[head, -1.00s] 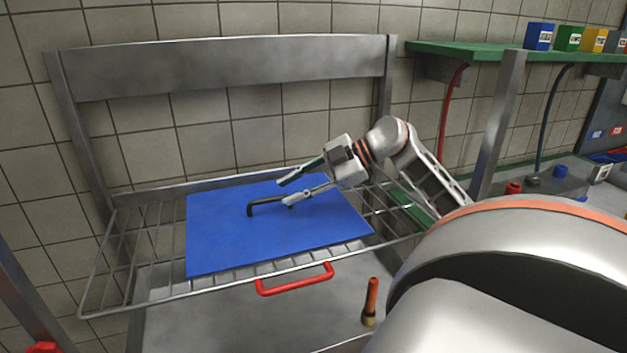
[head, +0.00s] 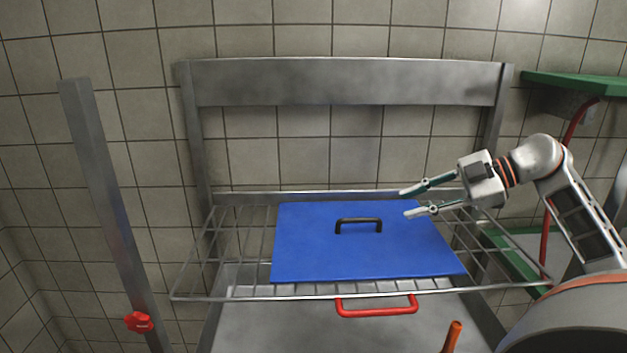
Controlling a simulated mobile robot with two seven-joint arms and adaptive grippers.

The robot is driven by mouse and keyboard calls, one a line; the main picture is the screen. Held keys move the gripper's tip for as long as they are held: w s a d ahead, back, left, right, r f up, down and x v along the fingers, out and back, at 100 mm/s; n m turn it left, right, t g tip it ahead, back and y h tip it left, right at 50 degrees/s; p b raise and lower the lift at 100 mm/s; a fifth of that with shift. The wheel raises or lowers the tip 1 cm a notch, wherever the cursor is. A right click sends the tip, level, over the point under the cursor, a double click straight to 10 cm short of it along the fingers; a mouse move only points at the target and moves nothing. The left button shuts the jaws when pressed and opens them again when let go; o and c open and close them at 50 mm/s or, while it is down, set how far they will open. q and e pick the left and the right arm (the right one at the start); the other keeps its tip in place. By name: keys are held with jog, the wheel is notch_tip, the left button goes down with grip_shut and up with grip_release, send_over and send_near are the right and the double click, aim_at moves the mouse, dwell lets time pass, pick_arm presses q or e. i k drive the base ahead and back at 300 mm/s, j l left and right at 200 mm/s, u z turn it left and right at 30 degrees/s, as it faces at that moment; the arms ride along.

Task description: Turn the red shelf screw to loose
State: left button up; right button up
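The red shelf screw (head: 139,322) is a red knob on the front left metal post (head: 108,215), at the lower left of the head view. Small marks on its face are too small to read. My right gripper (head: 405,203) is open and empty, with its two fingers apart and pointing left. It is at the right part of the blue board, to the right of the board's black handle, and far from the screw. My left gripper is not in view.
A wire shelf (head: 190,298) holds the blue board (head: 310,262) with a black handle (head: 358,222). Below are a red handle (head: 376,311) and an orange-topped object (head: 452,337). A green shelf (head: 575,84) stands at right. Space between left post and wire shelf looks clear.

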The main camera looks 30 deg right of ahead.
aim_at(138, 323)
jog(key=k+j, duration=0.8)
jog(key=k, duration=0.05)
